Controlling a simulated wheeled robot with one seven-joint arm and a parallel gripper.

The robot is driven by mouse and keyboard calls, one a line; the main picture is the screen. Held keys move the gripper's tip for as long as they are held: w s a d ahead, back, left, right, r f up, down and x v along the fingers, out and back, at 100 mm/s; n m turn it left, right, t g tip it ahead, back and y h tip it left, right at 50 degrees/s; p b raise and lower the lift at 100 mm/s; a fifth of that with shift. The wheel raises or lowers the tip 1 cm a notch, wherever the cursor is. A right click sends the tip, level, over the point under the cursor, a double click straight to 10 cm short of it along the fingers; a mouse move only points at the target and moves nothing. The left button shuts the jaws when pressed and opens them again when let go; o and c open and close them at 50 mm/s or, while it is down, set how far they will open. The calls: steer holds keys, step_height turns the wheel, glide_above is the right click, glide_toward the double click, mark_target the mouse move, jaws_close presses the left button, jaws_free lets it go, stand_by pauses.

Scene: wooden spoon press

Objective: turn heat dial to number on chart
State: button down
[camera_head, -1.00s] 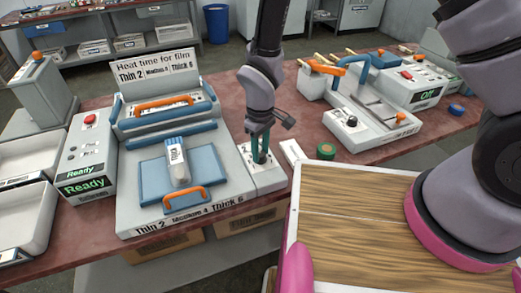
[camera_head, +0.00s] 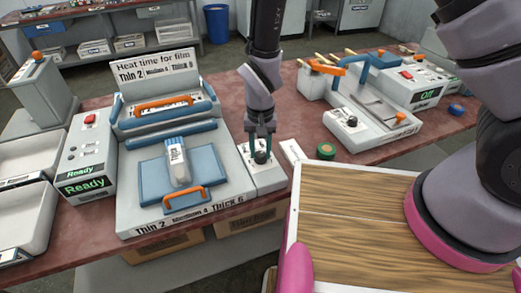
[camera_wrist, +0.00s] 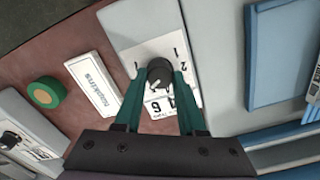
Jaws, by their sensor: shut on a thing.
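My gripper (camera_wrist: 159,82) is shut on the knob, one green finger on each side. In the head view my gripper (camera_head: 261,150) comes down from above onto the dial box (camera_head: 266,182) at the press's right side. The chart (camera_head: 155,69), headed "Heat time for film", reads "Thin 2", "Medium" and "Thick", the last two numbers hard to read. A front label (camera_head: 190,218) reads "Thin 2 Medium 4 Thick 6".
The press (camera_head: 230,180) has blue plates with orange handles and a small white-and-blue packet (camera_head: 178,162) on it. A control box (camera_head: 88,160) reading "Ready" stands left. A green roll (camera_head: 326,151) and a white labelled block (camera_head: 293,151) lie right of the dial box.

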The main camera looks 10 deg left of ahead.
mark_target(261, 153)
steer(key=shift+m, duration=1.5)
steer(key=c, duration=0.5)
jaws_free()
steer(key=shift+r, duration=0.1)
step_height(261, 153, up, 11)
